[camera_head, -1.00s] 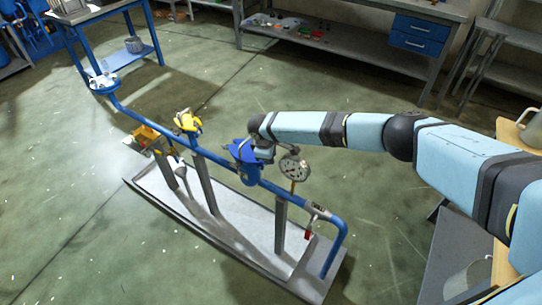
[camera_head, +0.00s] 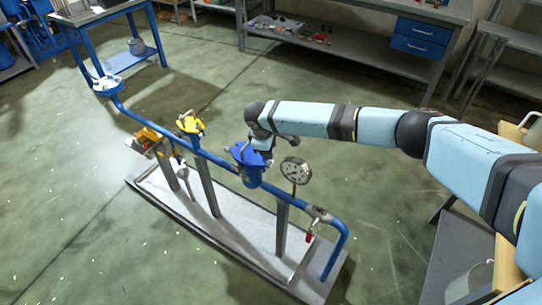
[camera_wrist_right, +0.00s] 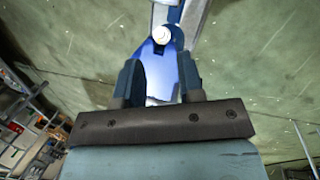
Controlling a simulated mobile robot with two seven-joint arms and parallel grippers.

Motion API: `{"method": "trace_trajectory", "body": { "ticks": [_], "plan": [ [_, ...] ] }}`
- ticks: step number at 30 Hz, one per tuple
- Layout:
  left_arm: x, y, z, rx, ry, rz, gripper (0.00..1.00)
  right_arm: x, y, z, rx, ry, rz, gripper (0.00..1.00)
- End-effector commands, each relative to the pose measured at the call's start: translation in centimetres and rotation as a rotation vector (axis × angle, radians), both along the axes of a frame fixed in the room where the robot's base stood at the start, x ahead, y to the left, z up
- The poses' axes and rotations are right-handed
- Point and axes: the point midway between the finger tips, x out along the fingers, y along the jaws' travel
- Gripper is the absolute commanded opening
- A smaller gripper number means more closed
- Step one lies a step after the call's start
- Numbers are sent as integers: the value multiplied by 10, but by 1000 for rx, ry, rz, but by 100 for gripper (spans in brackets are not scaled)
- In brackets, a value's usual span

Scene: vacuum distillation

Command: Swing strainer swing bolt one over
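The blue strainer (camera_head: 251,176) sits on the blue pipe in the head view, with its flat blue top facing up. My right gripper (camera_head: 262,152) comes in from the right and is at the strainer's top edge; its fingers are small and partly hidden there. In the right wrist view, the two dark fingers of my right gripper (camera_wrist_right: 160,80) stand apart. A blue strainer part (camera_wrist_right: 163,68) shows between and beyond them, with a pale round bolt end or nut (camera_wrist_right: 162,36) near its tip. I cannot tell whether the fingers touch anything. My left gripper is not in view.
A round pressure gauge (camera_head: 296,170) stands close to the right of the strainer. Yellow valve parts (camera_head: 190,123) are on the pipe to the left. A red-handled valve (camera_head: 310,237) is at lower right. The pipe stands over a grey tray (camera_head: 230,243); the floor around is open.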

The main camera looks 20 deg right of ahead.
Motion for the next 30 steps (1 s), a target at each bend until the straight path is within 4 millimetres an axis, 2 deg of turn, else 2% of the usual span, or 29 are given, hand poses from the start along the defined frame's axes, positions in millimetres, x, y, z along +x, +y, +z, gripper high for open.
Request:
{"method": "trace_trajectory", "body": {
  "ticks": [1,6,12,25,28,30],
  "plan": [
    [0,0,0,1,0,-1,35,-1,3,13,2,-2,2,35],
    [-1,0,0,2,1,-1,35,-5,10,46,1,-2,0,35],
    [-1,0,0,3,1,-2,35,-7,15,67,0,0,0,35],
    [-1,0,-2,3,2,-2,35,-5,15,71,2,-15,0,35],
    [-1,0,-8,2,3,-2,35,9,12,70,21,-120,6,35],
    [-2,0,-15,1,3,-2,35,30,8,74,52,-268,27,35]
  ]
}}
